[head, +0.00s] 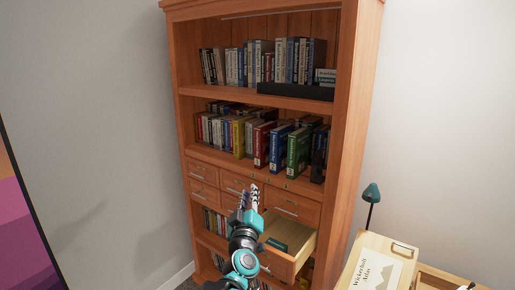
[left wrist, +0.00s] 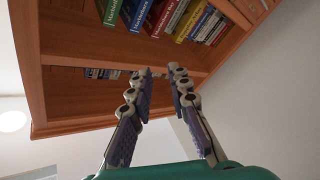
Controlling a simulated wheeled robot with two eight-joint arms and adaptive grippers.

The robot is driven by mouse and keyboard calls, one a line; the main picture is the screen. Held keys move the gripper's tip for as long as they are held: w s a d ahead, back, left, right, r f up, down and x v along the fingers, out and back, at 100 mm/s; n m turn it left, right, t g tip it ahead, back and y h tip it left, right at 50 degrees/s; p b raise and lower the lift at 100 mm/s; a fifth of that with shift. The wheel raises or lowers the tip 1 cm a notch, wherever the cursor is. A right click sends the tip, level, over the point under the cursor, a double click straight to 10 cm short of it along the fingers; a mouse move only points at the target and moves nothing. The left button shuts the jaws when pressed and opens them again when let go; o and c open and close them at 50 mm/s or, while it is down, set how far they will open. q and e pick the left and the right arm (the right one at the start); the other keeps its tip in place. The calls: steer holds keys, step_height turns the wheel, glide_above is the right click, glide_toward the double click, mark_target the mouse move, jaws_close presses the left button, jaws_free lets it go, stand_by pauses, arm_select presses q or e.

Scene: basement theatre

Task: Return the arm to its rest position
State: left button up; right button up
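My left arm rises from the bottom of the head view, and its left gripper (head: 249,192) is in front of the bookcase's small drawers. In the left wrist view, the two fingers of this gripper (left wrist: 160,72) lean toward each other, with a gap between the tips and nothing between them. It is empty and open. My right gripper is in neither view.
A wooden bookcase (head: 348,110) full of books stands ahead. One drawer (head: 303,248) is pulled out just right of my left arm, with a teal item (head: 277,244) inside. A desk with a "Wickerbolt Atlas" (head: 376,275) and a teal lamp (head: 371,193) are at right.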

arm_select(q)
steer(key=s+a+f+m+g, duration=0.2)
steer(key=s+a+f+g, duration=0.2)
steer(key=s+f, duration=0.3)
steer(key=s+a+f+m+g, duration=0.3)
steer(key=s+a+f, duration=0.3)
steer(key=s, duration=0.9)
steer(key=s+a+f+m+g+y, duration=0.1)
steer(key=s+a+f+g, duration=0.4)
steer(key=s+f, duration=0.5)
steer(key=shift+s+a+f+m+g, duration=0.25)
steer(key=shift+s+m+g, duration=0.15)
steer(key=shift+s+m, duration=0.5)
